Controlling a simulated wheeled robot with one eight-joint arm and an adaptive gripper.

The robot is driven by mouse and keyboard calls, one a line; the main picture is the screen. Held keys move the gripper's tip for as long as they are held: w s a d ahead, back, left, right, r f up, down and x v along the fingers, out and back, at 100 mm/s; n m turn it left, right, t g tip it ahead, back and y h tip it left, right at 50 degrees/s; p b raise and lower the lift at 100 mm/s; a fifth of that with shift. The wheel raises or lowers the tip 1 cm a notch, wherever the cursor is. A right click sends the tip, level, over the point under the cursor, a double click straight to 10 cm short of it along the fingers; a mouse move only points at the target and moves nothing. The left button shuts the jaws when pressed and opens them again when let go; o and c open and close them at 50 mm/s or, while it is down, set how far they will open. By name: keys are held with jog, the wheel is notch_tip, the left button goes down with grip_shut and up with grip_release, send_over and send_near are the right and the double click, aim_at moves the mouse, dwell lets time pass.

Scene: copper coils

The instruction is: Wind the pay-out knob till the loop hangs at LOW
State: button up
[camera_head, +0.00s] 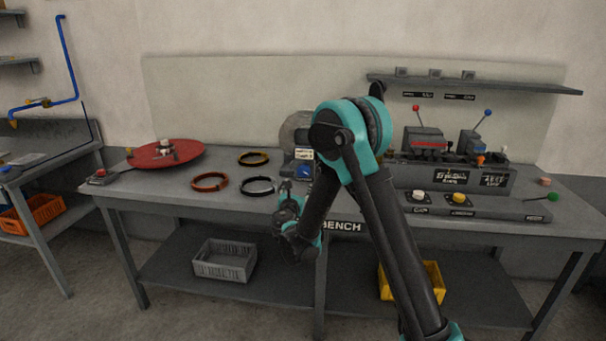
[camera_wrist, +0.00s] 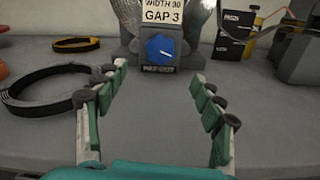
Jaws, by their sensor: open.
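The pay-out knob (camera_wrist: 160,48) is a blue dial with a white pointer on a grey box, straight ahead in the wrist view. The same blue dial shows small at the bench's middle in the head view (camera_head: 304,172). My gripper (camera_wrist: 158,78) is open and empty, its two fingers spread to either side of the knob's line and short of it. In the head view my gripper (camera_head: 286,188) is at the bench's front edge, partly blurred into my arm. A sign (camera_wrist: 161,14) above the knob reads WIDTH 30, GAP 3. I cannot make out the loop or a LOW mark.
Several coil rings lie left of the knob, including a black ring (camera_wrist: 45,90) near my left finger and an orange ring (camera_head: 210,182). A red turntable (camera_head: 166,153) is at far left. A machine with levers (camera_head: 452,175) stands at right. My arm hides part of the bench.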

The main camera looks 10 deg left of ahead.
jog(key=w, duration=1.2)
jog(key=shift+w+d, duration=0.3)
jog(key=shift+w, duration=0.05)
jog(key=c, duration=1.2)
